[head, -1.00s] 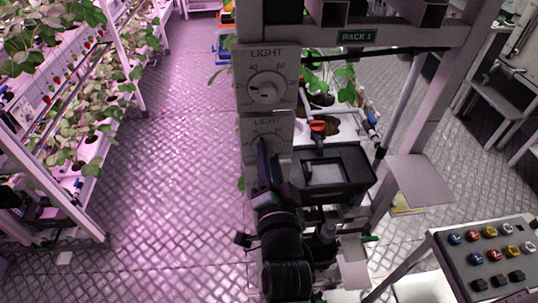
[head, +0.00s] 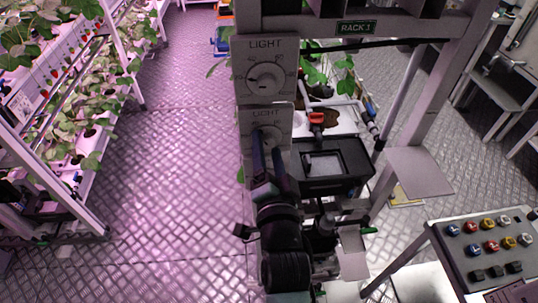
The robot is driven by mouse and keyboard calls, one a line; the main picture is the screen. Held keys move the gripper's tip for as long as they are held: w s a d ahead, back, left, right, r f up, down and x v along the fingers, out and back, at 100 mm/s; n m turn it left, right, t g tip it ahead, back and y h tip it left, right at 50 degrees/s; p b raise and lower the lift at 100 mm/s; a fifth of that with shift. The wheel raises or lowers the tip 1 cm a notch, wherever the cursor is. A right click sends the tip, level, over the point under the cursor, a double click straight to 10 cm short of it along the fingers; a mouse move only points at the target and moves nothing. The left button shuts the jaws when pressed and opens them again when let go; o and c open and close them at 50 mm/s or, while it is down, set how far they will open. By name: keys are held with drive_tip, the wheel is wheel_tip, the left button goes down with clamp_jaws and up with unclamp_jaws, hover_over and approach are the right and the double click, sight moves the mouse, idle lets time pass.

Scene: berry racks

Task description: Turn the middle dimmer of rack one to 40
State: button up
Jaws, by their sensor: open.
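The rack one post carries two light dimmer panels that I can see, one above the other. The upper dimmer (head: 265,78) has a pale round knob in clear view; its exact setting is too small to read. The lower dimmer (head: 267,134) is partly hidden behind my gripper. I cannot tell whether another panel sits below, behind my arm. My gripper (head: 268,150) is open, its fingers pointing up and away at the lower dimmer's knob. I cannot tell whether the fingers touch the knob.
The rack one sign (head: 355,27) is on the top beam. A black box (head: 335,165) stands close right of my gripper. A button panel (head: 490,250) is at lower right. A plant rack (head: 60,170) stands at left, with clear floor (head: 165,200) between.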

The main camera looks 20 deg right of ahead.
drive_tip(key=b+v, duration=0.4)
drive_tip(key=v, duration=0.9)
drive_tip(key=w+a+r+n+t+y, duration=0.1)
drive_tip(key=w+a+r+n+t, duration=0.15)
drive_tip(key=r, duration=0.65)
drive_tip(key=w+a+r+n+t+y, duration=0.1)
drive_tip(key=a+r+n+t, duration=0.2)
drive_tip(key=r, duration=0.7)
drive_tip(key=w+a+r+n+t+y, duration=0.15)
drive_tip(key=r+n, duration=0.25)
drive_tip(key=r, duration=0.5)
drive_tip(key=s+a+r+n+t, duration=0.1)
drive_tip(key=s+a+r+n, duration=0.1)
drive_tip(key=r, duration=0.4)
drive_tip(key=s+a+r+n+t+y, duration=0.1)
drive_tip(key=s+a+r+n+t, duration=0.1)
drive_tip(key=r, duration=0.5)
drive_tip(key=shift+s+a+r, duration=0.15)
drive_tip(key=shift+s+a, duration=0.05)
drive_tip(key=shift+a, duration=0.4)
drive_tip(key=shift+n+y, duration=0.25)
